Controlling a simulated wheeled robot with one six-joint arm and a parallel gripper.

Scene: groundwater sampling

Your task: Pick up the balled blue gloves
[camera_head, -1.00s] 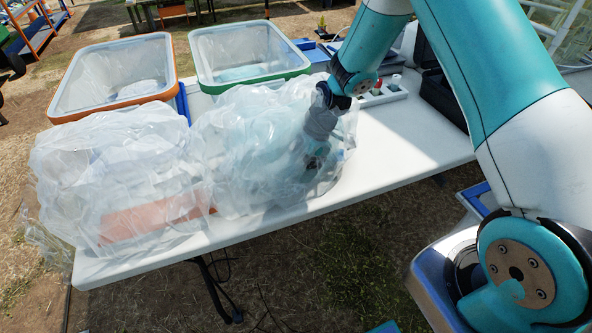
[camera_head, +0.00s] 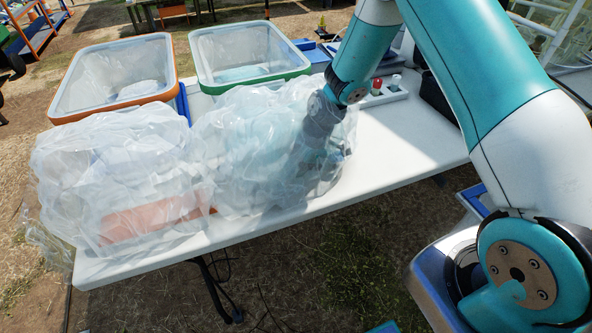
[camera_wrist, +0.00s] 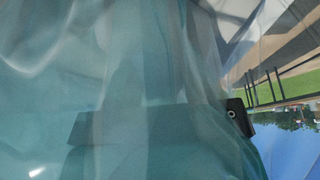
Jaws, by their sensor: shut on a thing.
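The balled blue gloves cannot be picked out clearly. A clear, puffed-up plastic bag (camera_head: 235,150) on the right of the table front has a pale blue tint inside. My gripper (camera_head: 312,165) is at this bag's right side, blurred by the film, with its fingertips hidden. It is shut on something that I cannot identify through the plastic. In the wrist view, translucent blue-green film (camera_wrist: 110,90) fills most of the picture, and a dark part of my gripper (camera_wrist: 238,118) shows at its right edge.
A second clear bag (camera_head: 120,165) with something orange in it lies at left. Behind stand an orange-rimmed bin (camera_head: 75,116) and a green-rimmed bin (camera_head: 255,80), both lined. A white rack (camera_head: 392,97) holds capped vials. The white table (camera_head: 405,145) is bare at right.

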